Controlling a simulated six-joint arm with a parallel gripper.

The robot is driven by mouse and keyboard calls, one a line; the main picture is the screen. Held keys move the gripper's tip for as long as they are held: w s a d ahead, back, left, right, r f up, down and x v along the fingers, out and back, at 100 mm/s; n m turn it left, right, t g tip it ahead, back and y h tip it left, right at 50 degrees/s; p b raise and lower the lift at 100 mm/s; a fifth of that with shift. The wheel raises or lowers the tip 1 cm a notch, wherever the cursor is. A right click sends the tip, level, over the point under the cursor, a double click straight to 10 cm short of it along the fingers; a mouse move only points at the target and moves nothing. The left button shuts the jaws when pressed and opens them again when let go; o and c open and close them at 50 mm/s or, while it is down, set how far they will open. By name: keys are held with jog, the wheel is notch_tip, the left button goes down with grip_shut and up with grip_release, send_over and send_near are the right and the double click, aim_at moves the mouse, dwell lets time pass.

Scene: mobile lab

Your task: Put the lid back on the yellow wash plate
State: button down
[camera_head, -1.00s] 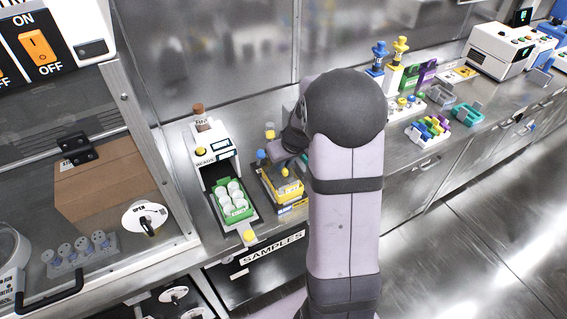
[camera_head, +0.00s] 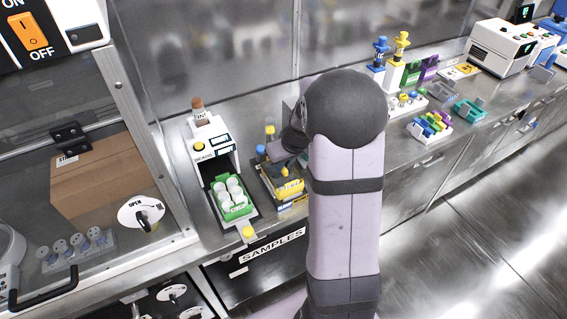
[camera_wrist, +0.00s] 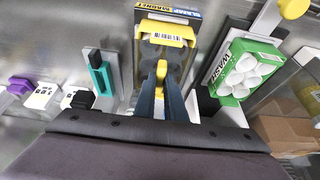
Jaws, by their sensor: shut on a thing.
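My gripper (camera_wrist: 160,92) shows in the wrist view with its two dark blue fingers close together, shut on a small yellow knob (camera_wrist: 160,71). I take this knob to be the lid's; the rest of the lid is hard to make out. Just beyond it is the yellow wash plate (camera_wrist: 148,30), with a white barcode label, by a block marked MAGNET (camera_wrist: 168,14). I cannot tell whether the lid touches the plate. In the head view the yellow plate (camera_head: 291,188) sits left of my arm, which hides the fingertips.
A green tray of white round cups (camera_head: 234,199) stands left of the plate, before a white BEADS unit (camera_head: 206,150). It also shows in the wrist view (camera_wrist: 245,72). A teal-topped holder (camera_wrist: 101,75) stands on the plate's other side. A glass-fronted cabinet is farther left.

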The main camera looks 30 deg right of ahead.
jog(key=shift+f+b, duration=0.3)
jog(key=shift+f, duration=0.05)
jog(key=c, duration=1.7)
grip_release()
jog(key=shift+c, duration=0.2)
jog(key=shift+r, duration=0.2)
jog(key=v, duration=0.7)
jog(key=shift+b, duration=0.45)
